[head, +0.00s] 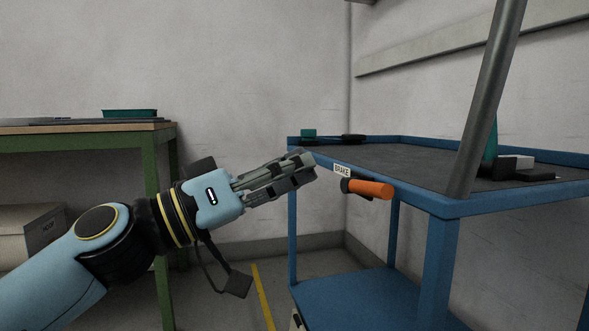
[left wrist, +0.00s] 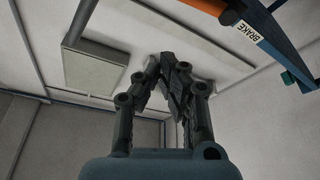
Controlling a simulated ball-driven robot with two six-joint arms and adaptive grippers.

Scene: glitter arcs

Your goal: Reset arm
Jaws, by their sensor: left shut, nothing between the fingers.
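My left arm comes in from the left in the head view. Its gripper (head: 308,168) is shut and empty, with its fingertips near the front left edge of a blue cart (head: 446,207). An orange brake handle (head: 370,189) sticks out from the cart's edge below and right of the fingertips, beside a white BRAKE label (head: 342,170). In the left wrist view the closed fingers (left wrist: 172,66) point up the picture, and the orange handle (left wrist: 203,5) shows at the top, apart from them. My right gripper is not in view.
A green-legged table (head: 150,127) with a green tray (head: 130,113) stands at left. The cart carries a green cone-like object (head: 491,140) and dark boxes. A grey post (head: 490,85) rises at the cart's near side.

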